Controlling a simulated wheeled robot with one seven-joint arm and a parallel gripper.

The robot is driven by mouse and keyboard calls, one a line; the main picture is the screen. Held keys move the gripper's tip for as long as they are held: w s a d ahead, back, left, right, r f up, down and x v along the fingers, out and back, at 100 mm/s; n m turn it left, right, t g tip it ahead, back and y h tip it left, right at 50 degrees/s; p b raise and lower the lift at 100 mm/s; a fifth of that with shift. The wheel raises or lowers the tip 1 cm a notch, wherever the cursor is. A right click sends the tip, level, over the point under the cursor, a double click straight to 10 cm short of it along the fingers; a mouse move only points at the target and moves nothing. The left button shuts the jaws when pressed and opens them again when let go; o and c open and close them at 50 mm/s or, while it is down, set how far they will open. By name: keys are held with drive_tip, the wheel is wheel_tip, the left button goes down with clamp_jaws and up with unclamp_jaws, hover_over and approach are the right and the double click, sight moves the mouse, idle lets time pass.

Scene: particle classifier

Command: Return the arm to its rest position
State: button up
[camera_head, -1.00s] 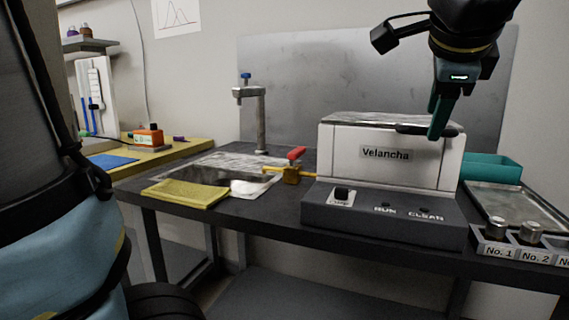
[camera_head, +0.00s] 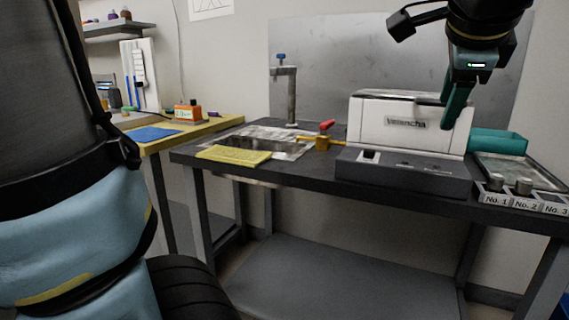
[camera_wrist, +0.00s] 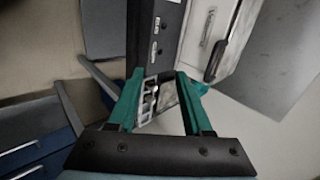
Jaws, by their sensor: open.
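My gripper (camera_head: 455,106) is in the upper right of the head view, raised in front of the right end of the white machine (camera_head: 402,124) labelled Velancha. In the wrist view my gripper (camera_wrist: 157,105) shows two teal fingers spread apart with nothing held between them. Past the fingers, the wrist view shows the machine's dark front panel (camera_wrist: 155,30) and part of a tray with labelled holders (camera_wrist: 150,95). My arm's upper part is cut off by the top edge of the head view.
A yellow-topped table (camera_head: 215,125) stands at left.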

drive_tip(key=w+a+f+n+g+y, duration=0.1)
drive_tip(key=w+a+f+n+g, duration=0.1)
drive_tip(key=w+a+f+n, duration=0.35)
drive_tip(key=w+a+f+n+g+y, duration=0.1)
drive_tip(key=w+a+f+n+y, duration=0.2)
drive_tip(key=a+f, duration=0.5)
drive_tip(key=a+f+n+g, duration=0.4)
drive_tip(key=a+f+n, duration=1)
drive_tip(key=a, duration=0.4)
wheel_tip(320, 180, up, 21)
drive_tip(key=m+p, duration=0.1)
drive_tip(key=p, duration=2)
drive_tip(key=shift+s+d+f+h, duration=0.15)
drive_tip(key=shift+s+d+h, duration=0.15)
drive_tip(key=shift+d+h, duration=0.1)
